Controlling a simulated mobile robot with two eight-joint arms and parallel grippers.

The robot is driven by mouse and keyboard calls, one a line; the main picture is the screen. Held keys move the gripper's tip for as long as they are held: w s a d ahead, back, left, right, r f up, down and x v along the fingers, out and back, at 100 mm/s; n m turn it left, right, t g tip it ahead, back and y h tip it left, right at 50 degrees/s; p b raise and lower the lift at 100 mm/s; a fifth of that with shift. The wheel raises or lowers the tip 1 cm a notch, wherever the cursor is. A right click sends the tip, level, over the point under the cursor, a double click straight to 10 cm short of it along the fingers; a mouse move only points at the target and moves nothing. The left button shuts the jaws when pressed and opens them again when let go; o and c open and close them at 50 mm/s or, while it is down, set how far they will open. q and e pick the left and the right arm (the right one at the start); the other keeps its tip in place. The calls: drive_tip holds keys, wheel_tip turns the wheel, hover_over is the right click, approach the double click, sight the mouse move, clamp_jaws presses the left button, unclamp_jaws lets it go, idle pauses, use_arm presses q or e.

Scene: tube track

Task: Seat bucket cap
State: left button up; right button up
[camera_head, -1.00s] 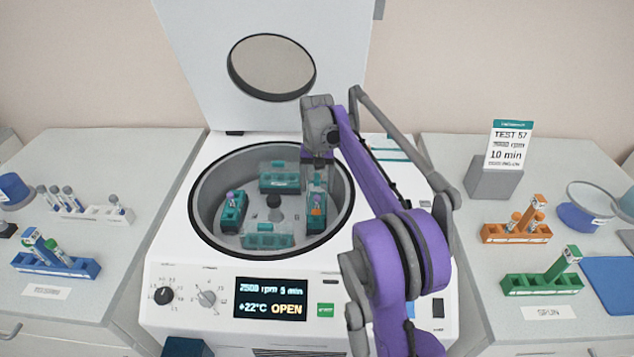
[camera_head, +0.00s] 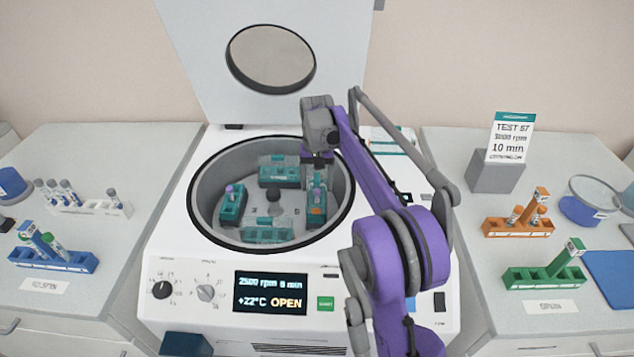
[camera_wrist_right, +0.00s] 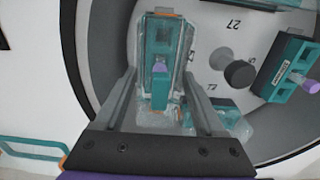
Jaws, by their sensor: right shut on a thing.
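My right gripper (camera_head: 318,172) reaches down into the open centrifuge bowl over the right-hand teal bucket (camera_head: 316,214). In the right wrist view its two fingers (camera_wrist_right: 160,98) are closed on the sides of a clear bucket cap (camera_wrist_right: 146,64). Through the cap I see the teal bucket and a purple-capped tube. I cannot tell whether the cap's rim touches the bucket. The left bucket (camera_head: 233,206) has no cap, and its purple-capped tube sticks up. The back bucket (camera_head: 278,172) and front bucket (camera_head: 266,236) appear to have clear covers. My left gripper is not in view.
The rotor hub (camera_head: 273,203) stands between the buckets. Another clear, teal-edged cap (camera_head: 390,141) lies on the deck right of the bowl. The lid (camera_head: 210,60) is raised behind. Tube racks stand on both side counters; the display (camera_head: 271,294) reads OPEN.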

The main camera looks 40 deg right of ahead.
drive_tip(key=shift+f, duration=0.1)
drive_tip(key=shift+f+b, duration=0.5)
drive_tip(key=shift+f, duration=0.4)
drive_tip(key=shift+f, duration=0.1)
drive_tip(key=shift+f, duration=0.35)
drive_tip(key=o, duration=1.3)
